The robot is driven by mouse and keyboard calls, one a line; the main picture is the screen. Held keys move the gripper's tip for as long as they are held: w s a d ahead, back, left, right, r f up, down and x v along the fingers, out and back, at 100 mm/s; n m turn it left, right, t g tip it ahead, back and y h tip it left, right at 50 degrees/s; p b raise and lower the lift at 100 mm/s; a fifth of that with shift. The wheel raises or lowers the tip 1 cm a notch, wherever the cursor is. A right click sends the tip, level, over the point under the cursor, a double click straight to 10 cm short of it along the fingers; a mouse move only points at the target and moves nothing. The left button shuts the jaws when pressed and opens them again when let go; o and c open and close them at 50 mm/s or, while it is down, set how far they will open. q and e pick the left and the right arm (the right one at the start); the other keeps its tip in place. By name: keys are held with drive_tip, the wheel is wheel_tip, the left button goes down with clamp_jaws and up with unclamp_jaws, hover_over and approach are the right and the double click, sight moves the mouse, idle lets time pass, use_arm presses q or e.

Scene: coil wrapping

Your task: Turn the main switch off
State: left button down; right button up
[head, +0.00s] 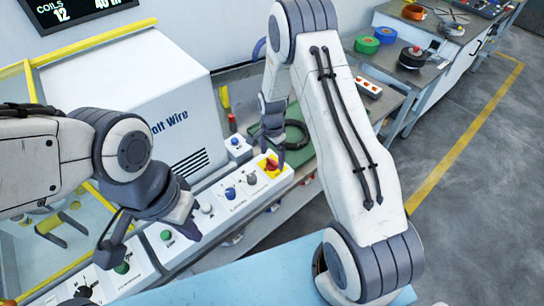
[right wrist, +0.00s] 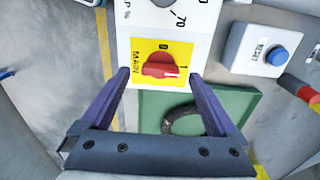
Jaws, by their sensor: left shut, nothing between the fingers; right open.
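The main switch (head: 270,166) is a red knob on a yellow plate at the right end of the white control panel. In the right wrist view the red knob (right wrist: 158,66) sits between labels 0 and 1, and its white mark is at the side toward 1. My right gripper (head: 271,150) is above the switch. In its wrist view the open fingers (right wrist: 160,76) stand on either side of the knob, and contact cannot be told. My left gripper (head: 186,222) is shut and empty over the left part of the panel.
A blue RESET button (right wrist: 277,55) on a white box is beside the switch. A green mat (head: 297,145) with a dark coil (head: 297,134) lies behind it. Several knobs and green buttons line the panel. A bench with coloured spools (head: 367,44) stands at the back right.

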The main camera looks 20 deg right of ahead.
drive_tip(key=shift+f, duration=1.05)
drive_tip(key=c, duration=1.4)
